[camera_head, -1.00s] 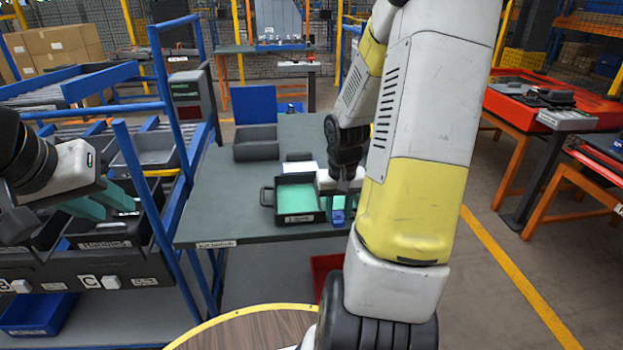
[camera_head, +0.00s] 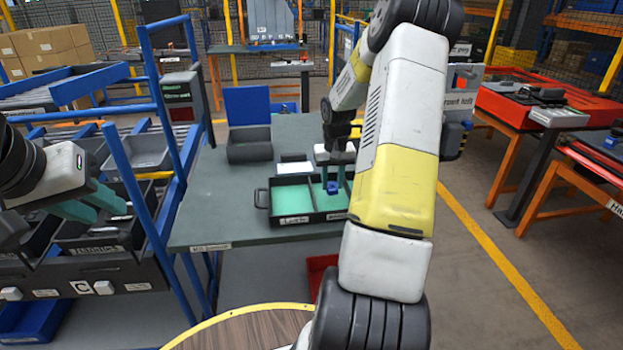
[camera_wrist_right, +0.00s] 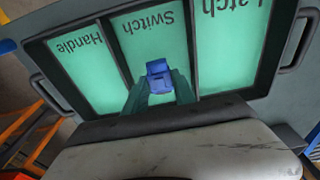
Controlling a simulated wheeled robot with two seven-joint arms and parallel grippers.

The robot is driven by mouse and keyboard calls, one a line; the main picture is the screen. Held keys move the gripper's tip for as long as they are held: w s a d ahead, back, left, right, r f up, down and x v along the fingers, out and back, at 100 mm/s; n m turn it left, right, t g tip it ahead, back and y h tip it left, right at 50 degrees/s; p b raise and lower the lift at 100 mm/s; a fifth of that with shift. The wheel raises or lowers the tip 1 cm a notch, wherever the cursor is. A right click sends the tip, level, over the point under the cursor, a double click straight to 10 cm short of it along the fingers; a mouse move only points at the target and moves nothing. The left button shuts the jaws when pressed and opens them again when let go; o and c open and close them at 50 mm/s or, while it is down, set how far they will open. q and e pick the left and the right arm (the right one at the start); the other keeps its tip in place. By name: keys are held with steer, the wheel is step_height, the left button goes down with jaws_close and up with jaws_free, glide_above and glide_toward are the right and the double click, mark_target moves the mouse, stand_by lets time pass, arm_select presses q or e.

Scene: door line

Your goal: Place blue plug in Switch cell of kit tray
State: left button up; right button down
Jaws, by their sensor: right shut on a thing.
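The blue plug (camera_head: 333,187) is held by my right gripper (camera_head: 334,176) over the kit tray (camera_head: 322,217), a dark tray with green-floored cells. In the right wrist view the plug (camera_wrist_right: 159,76) sits between the two teal fingertips of my right gripper (camera_wrist_right: 158,88), which are shut on it. There it overlaps the middle cell, marked Switch (camera_wrist_right: 152,35), between Handle and Latch. I cannot tell whether the plug touches the cell floor. My left gripper (camera_head: 97,208) is at the far left, by the shelf bins, its teal fingers apart and empty.
The tray stands at the front of a grey-green table (camera_head: 215,200). Behind it are a dark grey bin (camera_head: 250,147) and a blue panel (camera_head: 247,105). A blue rack (camera_head: 130,185) with dark bins borders the table on the left. The table's left part is clear.

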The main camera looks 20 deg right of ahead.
mark_target(332, 186)
steer(key=shift+f, duration=1.4)
steer(key=shift+f, duration=0.1)
steer(key=c, duration=1)
jaws_free()
steer(key=shift+c, duration=0.2)
step_height(332, 186, up, 12)
steer(key=s, duration=0.2)
steer(key=s+a+r+n+t, duration=0.1)
steer(key=s+a+r, duration=0.3)
steer(key=a+r, duration=0.45)
steer(key=s+a+r+n+t+y, duration=0.1)
steer(key=s+a+r+t, duration=0.1)
steer(key=s+a, duration=0.4)
steer(key=s+a+r+n+t+y, duration=0.1)
steer(key=s+a+r, duration=0.4)
steer(key=s, duration=0.8)
steer(key=shift+s+a+t+y, duration=0.3)
steer(key=shift+s+a+t, duration=0.1)
steer(key=shift+a, duration=0.7)
